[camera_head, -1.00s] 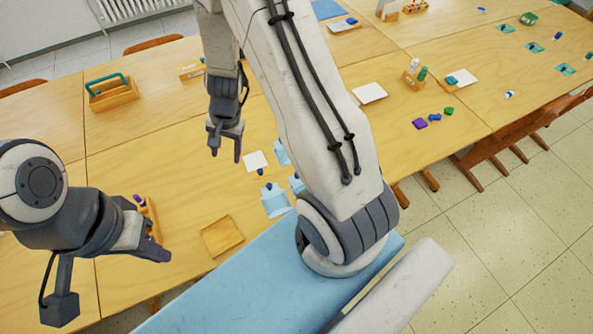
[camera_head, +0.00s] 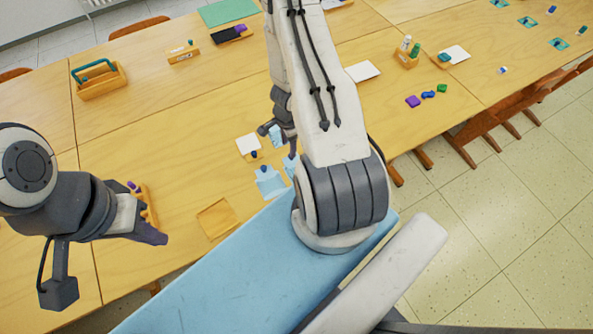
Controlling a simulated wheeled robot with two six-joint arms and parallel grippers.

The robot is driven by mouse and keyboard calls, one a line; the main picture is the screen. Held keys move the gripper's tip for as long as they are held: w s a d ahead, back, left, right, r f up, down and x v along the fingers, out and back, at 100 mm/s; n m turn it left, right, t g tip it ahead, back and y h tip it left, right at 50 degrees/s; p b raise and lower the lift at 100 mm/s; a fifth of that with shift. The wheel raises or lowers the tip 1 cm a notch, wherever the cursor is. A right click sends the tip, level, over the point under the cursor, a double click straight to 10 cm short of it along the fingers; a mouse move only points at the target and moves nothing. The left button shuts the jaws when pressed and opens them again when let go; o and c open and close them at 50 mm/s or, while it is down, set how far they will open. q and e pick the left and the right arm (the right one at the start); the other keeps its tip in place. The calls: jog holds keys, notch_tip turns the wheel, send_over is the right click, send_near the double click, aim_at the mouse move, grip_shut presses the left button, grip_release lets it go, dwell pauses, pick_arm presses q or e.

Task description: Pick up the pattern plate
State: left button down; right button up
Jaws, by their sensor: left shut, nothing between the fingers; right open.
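Light blue flat plates lie on the table; one with a dark blue knob (camera_head: 270,183) is clear, and another (camera_head: 290,166) is partly hidden by my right arm. A white card (camera_head: 249,145) lies beside them, with a small wooden piece and a blue knob at its lower edge. I cannot tell which of these is the pattern plate. My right gripper (camera_head: 278,141) is open over the plates, close to the white card's right side. My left gripper (camera_head: 152,234) is shut and empty at the left, beside a narrow wooden holder (camera_head: 147,205) with purple pieces.
A square wooden tray (camera_head: 217,219) lies near the front edge. A wooden carrier with a green handle (camera_head: 98,82) stands at the back left. Purple (camera_head: 412,101), blue and green pieces lie to the right. The table's left middle is clear.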

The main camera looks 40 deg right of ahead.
jog(key=f+b, duration=0.2)
jog(key=f, duration=0.1)
jog(key=f+b, duration=0.1)
jog(key=shift+d+f+b, duration=0.3)
jog(key=shift+d+f, duration=0.1)
jog(key=shift+f+b, duration=0.35)
jog(key=shift+b, duration=0.05)
jog(key=shift+r, duration=0.1)
grip_shut()
